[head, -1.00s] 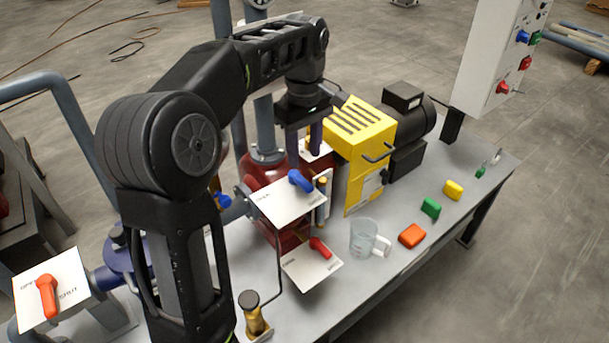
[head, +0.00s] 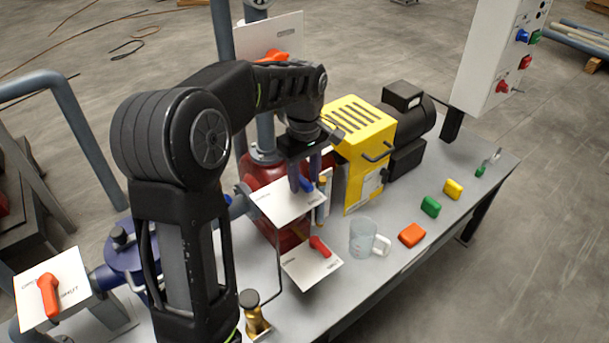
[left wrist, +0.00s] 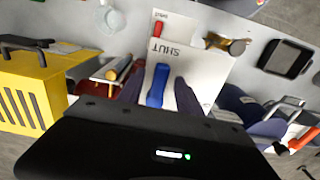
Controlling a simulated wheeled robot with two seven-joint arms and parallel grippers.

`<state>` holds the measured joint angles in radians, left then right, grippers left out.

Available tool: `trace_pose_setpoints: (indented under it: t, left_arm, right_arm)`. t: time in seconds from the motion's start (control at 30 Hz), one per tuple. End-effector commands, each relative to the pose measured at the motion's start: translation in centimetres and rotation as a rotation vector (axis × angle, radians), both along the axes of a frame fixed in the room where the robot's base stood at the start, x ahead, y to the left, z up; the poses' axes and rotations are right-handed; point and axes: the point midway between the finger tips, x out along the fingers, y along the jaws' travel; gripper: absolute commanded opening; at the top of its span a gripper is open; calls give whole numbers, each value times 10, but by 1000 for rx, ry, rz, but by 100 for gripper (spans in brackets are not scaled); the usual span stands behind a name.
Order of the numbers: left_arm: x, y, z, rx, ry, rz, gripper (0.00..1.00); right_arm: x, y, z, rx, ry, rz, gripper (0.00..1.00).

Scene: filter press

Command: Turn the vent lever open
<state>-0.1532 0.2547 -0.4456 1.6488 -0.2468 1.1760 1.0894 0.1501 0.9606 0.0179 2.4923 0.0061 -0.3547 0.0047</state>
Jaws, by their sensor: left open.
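A blue lever (head: 308,185) sits on a white plate (head: 279,208) above the red pump body; the frames do not let me read which lever is the vent. In the left wrist view the blue lever (left wrist: 158,86) points toward the word SHUT on the plate (left wrist: 203,70). My left gripper (head: 304,178) is open, pointing down, with one dark finger on each side of the blue lever. In the left wrist view my left gripper (left wrist: 159,92) shows a gap between fingers and lever. My right gripper is not in view.
A red lever (head: 319,246) is on a lower plate. Orange-red levers are on plates at the left (head: 47,293) and behind my arm (head: 272,57). A yellow guard (head: 362,125) stands close to the right. A clear mug (head: 363,238) and coloured blocks (head: 412,235) lie on the bench.

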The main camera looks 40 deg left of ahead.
Motion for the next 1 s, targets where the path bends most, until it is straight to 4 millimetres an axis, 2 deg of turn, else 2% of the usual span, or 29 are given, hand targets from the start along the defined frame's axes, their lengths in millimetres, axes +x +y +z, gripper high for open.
trace_pose_setpoints:
  t: [0.13, 0.63, 1.0]
  left_arm:
    - [0, 0, 0, 0, 0, 0, 41]
    - [0, 0, 1, 0, -1, 0, 0]
    - [0, 0, 1, 0, -1, -2, 0]
  right_arm:
    - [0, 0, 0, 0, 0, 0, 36]
    - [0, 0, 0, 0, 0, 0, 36]
    - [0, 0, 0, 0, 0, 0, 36]
